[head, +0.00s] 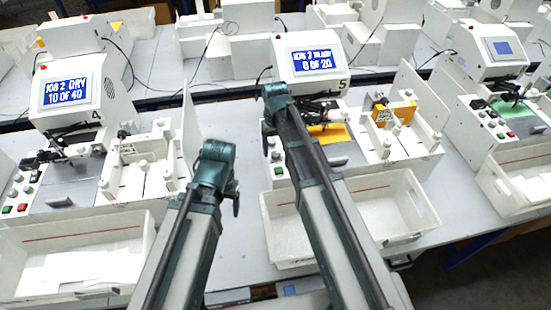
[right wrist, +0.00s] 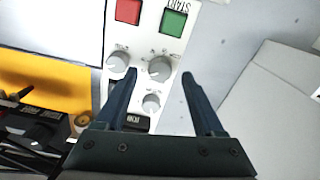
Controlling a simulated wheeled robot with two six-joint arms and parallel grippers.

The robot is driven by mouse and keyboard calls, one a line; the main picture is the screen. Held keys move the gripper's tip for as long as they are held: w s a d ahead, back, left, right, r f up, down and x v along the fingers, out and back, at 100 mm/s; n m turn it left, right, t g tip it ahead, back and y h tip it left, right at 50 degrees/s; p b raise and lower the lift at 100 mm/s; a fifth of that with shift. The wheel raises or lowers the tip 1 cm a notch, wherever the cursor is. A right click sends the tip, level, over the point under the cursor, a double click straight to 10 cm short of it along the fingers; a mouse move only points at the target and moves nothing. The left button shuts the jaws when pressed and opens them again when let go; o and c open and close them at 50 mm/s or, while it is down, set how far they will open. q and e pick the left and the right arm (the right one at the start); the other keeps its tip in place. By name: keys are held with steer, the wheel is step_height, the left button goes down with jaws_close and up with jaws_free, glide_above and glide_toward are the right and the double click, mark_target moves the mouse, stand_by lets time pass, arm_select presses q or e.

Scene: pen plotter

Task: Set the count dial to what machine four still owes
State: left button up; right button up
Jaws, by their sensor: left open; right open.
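Machine four (head: 80,112), marked 4, stands at the left; its screen (head: 64,93) reads JOB 2 DRY, 10 OF 40. Machine five (head: 335,52), marked 5, has a screen (head: 314,60) showing JOB 2 and 0 OF 20; its status word is hard to read. My right gripper (right wrist: 158,77) is open over a control panel (right wrist: 205,20) beside a yellow sheet. A larger grey knob (right wrist: 160,68) lies between its fingertips in the picture; contact is unclear. Another knob (right wrist: 118,62) and a smaller one (right wrist: 151,103) are nearby. Their labels are unreadable. My left gripper (head: 236,206) hangs between the machines, its jaws barely visible.
A red button (right wrist: 128,11) and green START button (right wrist: 173,22) sit beyond the knobs. White bins (head: 412,240) stand before the machines. Another machine (head: 497,50) with a blue screen is at the right. Bare tabletop separates machines four and five.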

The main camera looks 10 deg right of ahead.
step_height(320, 180, down, 2)
steer(key=shift+b, duration=0.55)
steer(key=shift+c, duration=0.2)
jaws_close()
